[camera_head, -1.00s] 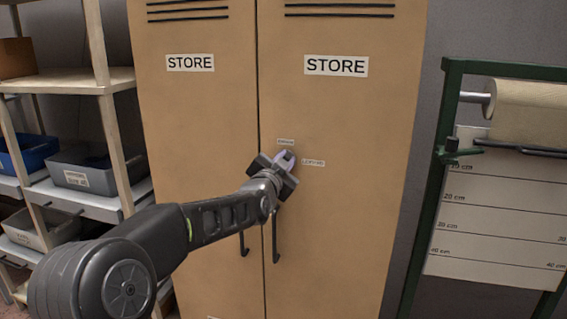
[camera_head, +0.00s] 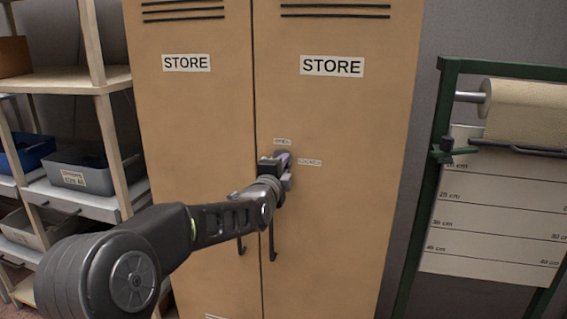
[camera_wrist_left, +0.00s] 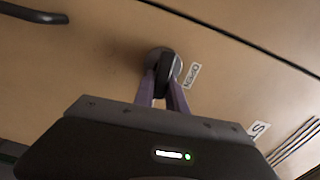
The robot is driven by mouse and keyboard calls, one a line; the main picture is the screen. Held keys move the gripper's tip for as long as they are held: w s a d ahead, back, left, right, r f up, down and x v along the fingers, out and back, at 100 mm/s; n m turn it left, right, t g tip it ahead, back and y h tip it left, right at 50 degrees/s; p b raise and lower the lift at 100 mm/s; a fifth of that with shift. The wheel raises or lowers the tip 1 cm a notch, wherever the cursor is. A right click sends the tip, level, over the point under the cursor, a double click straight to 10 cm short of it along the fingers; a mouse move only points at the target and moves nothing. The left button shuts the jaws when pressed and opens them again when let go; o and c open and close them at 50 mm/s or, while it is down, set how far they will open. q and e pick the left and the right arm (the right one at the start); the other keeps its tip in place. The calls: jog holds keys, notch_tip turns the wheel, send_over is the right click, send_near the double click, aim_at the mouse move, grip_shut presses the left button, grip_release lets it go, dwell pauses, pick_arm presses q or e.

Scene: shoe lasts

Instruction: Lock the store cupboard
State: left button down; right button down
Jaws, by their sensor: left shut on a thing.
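The tan store cupboard (camera_head: 345,130) has two closed doors, each with a STORE label. A small turn knob sits on the right door near the door gap. In the left wrist view the dark knob (camera_wrist_left: 166,66) stands on a round silver plate. My left gripper (camera_head: 284,162) is at the knob, its purple fingers (camera_wrist_left: 165,92) shut on it. An OPEN label (camera_head: 282,141) is just above the knob, and a LOCKED label (camera_head: 310,161) is to its right. The gripper hides most of the knob in the head view, so I cannot tell its exact angle. My right gripper is not in view.
Two dark door handles (camera_head: 271,240) hang below the knob; my left arm crosses in front of the left door. Shelves with a grey bin (camera_head: 80,178) stand at left. A green-framed paper roll stand (camera_head: 440,130) is at right.

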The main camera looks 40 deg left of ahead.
pick_arm(q)
jog(key=shift+m, duration=0.5)
jog(key=shift+f, duration=0.1)
jog(key=c, duration=1.4)
grip_release()
jog(key=shift+o, duration=0.2)
jog(key=b+v, duration=0.1)
jog(key=v, duration=0.6)
jog(key=shift+s+d, duration=0.15)
jog(key=shift+s, duration=0.2)
